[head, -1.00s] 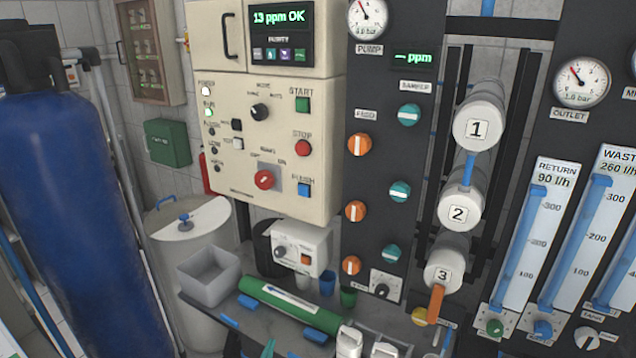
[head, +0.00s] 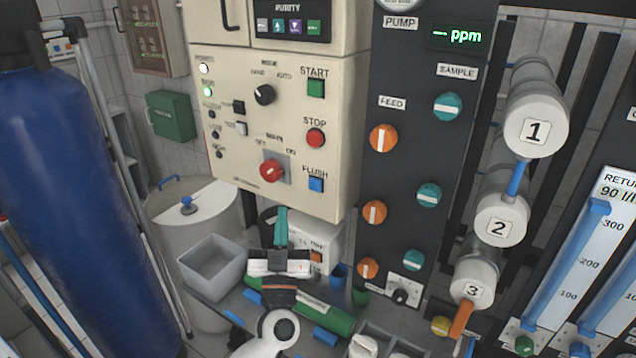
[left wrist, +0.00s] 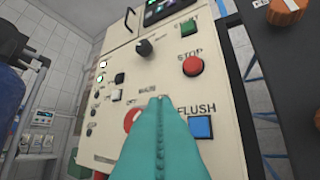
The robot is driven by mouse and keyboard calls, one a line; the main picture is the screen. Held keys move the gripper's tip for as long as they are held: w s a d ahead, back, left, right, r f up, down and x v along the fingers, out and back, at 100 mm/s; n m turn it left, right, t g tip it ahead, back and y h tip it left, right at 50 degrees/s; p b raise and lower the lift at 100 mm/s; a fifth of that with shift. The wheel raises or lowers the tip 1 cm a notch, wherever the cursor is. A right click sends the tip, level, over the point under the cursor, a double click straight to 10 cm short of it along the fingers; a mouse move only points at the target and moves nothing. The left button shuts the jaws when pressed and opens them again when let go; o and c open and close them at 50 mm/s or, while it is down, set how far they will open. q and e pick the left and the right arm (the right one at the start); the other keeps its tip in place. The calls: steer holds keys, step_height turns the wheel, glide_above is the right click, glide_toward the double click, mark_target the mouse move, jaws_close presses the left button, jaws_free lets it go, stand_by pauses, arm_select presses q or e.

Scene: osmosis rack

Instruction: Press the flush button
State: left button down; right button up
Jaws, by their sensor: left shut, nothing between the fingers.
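The blue square flush button (head: 316,184) sits at the lower right of the cream control panel (head: 250,130), under its FLUSH label. It also shows in the left wrist view (left wrist: 201,127). My left gripper (head: 282,212) is shut and empty, with teal fingers pointing up. In the head view its tip is below and left of the button, near the panel's lower edge. In the left wrist view the shut fingers (left wrist: 158,100) cover part of the red main switch, left of the button, apart from it in the picture. My right gripper is not in view.
The red stop button (head: 315,138) and green start button (head: 316,88) are above the flush button. The red main switch (head: 272,171) is to its left. A grey bin (head: 211,265) and a green cylinder (head: 325,317) lie below. A dark valve panel (head: 410,150) stands to the right.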

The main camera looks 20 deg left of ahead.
arm_select(q)
steer(key=b, duration=0.3)
glide_toward(311, 180)
step_height(311, 180, up, 3)
steer(key=w+a, duration=0.2)
steer(key=shift+w+r, duration=0.35)
steer(key=shift+w, duration=0.3)
steer(key=shift+w, duration=0.1)
stand_by(1.4)
steer(key=shift+w, duration=0.3)
steer(key=shift+w, duration=0.45)
stand_by(0.6)
steer(key=shift+s, duration=0.15)
steer(key=shift+s+p, duration=0.55)
steer(key=shift+s, duration=0.2)
